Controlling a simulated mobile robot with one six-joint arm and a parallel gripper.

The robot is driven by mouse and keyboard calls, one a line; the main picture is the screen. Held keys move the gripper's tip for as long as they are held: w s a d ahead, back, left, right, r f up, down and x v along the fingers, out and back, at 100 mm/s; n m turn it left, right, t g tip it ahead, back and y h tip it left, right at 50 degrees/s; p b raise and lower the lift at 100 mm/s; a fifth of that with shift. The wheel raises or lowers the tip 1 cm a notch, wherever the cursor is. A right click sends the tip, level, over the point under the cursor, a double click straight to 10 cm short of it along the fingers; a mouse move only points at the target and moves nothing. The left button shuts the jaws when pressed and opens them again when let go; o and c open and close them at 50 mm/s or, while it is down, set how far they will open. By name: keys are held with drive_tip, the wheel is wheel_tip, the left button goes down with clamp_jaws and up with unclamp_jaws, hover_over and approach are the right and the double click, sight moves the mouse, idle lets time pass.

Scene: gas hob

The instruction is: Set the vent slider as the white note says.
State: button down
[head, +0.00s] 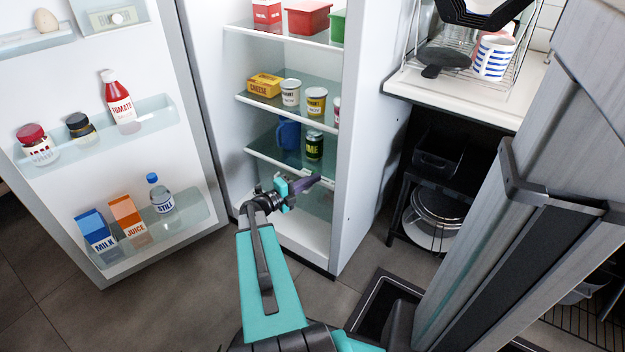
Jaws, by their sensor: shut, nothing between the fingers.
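My gripper (311,182) is in front of the lower part of the open fridge, close to the front edge of a glass shelf (262,154). Its fingers are shut with nothing seen between them. I cannot tell whether it touches the shelf edge. I cannot make out a vent slider; the area behind my gripper and arm is partly hidden. No readable white note shows in the head view.
The fridge door (185,140) stands open at left, with bottles and cartons in its racks. A blue jug (288,134) and a green can (314,145) stand on the shelf above my gripper. A counter (470,95) with a dish rack is at right.

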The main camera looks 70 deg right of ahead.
drive_tip(key=w+a+p, duration=0.2)
drive_tip(key=a, duration=0.7)
idle(0.4)
drive_tip(key=shift+a, duration=0.1)
drive_tip(key=shift+r+p, duration=0.1)
drive_tip(key=shift+p, duration=0.2)
